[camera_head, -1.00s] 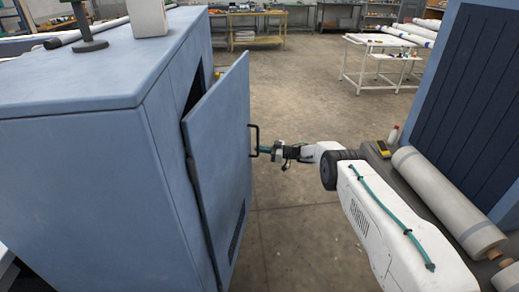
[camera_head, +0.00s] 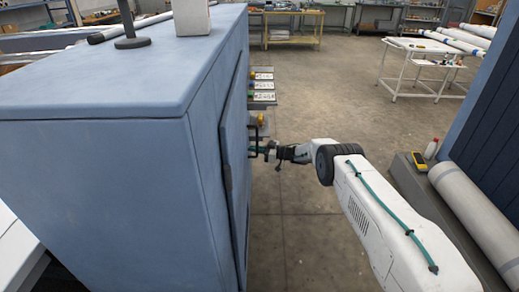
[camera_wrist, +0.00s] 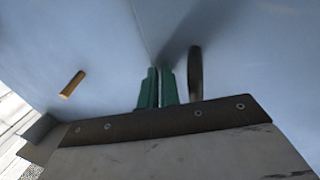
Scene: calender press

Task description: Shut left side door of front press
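The blue door (camera_head: 235,150) on the side of the blue press (camera_head: 120,180) stands almost flush with the side panel, and its edge seems to sit slightly proud. Its dark handle (camera_head: 254,140) sticks out near the far edge. My gripper (camera_head: 266,151) is at the handle, with its green fingers toward the door. In the wrist view the green fingers (camera_wrist: 157,88) are together with only a thin gap and nothing seen between them. The dark handle (camera_wrist: 195,75) is beside them on the right, against the blue door surface. Contact is hard to tell.
Labelled panels with coloured knobs (camera_head: 262,86) show beyond the press. A grey bench with a yellow device (camera_head: 419,161) and a large roll (camera_head: 475,212) stands at the right. A white table (camera_head: 425,65) is farther back. The floor between is clear.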

